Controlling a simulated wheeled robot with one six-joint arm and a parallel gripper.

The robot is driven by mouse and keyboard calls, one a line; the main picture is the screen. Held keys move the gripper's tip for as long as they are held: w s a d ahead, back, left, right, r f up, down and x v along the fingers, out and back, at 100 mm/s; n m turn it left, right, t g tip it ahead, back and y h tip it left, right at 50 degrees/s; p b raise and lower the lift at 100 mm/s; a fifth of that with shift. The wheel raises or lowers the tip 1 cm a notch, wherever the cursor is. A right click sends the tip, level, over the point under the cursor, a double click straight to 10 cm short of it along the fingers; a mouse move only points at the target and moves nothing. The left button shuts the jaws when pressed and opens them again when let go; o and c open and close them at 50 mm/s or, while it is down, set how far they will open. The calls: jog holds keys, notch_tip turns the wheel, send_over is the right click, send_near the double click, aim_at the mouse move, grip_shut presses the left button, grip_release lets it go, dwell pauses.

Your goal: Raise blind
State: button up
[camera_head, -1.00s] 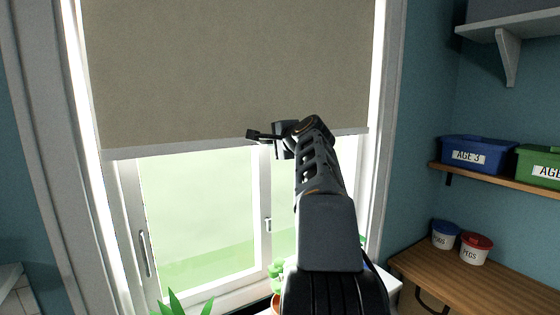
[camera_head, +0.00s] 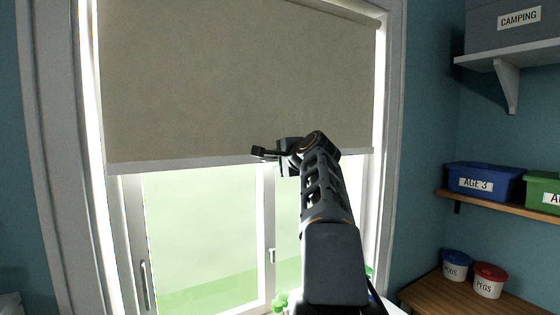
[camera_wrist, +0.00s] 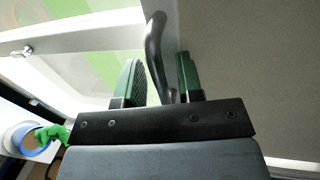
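The beige roller blind (camera_head: 235,80) covers the upper part of the window. Its pale hem bar (camera_head: 180,165) hangs level across the panes, with clear glass below. My gripper (camera_head: 272,152) is at the hem, right of its middle in the head view. In the wrist view, a grey curved handle (camera_wrist: 155,45) on the blind passes between the two green-padded fingers of my gripper (camera_wrist: 160,75). The fingers stand apart, with a visible gap between the left finger and the handle. Contact with the right finger cannot be told.
The window frame (camera_head: 265,215) stands close behind the blind. A green plant (camera_wrist: 48,134) shows in the wrist view.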

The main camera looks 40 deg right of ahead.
jog(key=shift+o, duration=0.2)
jog(key=b+v, duration=0.4)
jog(key=v, duration=1)
jog(key=shift+w+f, duration=0.1)
jog(key=d+f+n+g+h, duration=0.1)
jog(key=d+f+n+g, duration=0.2)
jog(key=f, duration=0.7)
jog(key=w+a+f+n+g+y, duration=0.1)
jog(key=a+f+n+g, duration=0.2)
jog(key=f, duration=0.8)
jog(key=s+a+f+n+g+y, duration=0.1)
jog(key=s+a+f+n+g, duration=0.1)
jog(key=a+f+n, duration=0.5)
jog(key=s+a+f+n+g+y, duration=0.2)
jog(key=s+a+f+n, duration=0.2)
jog(key=a+f, duration=1.2)
jog(key=a+n, duration=0.3)
jog(key=a, duration=0.1)
jog(key=shift+s+a+f, duration=0.25)
jog(key=shift+s+a, duration=0.1)
jog(key=shift+a, duration=0.05)
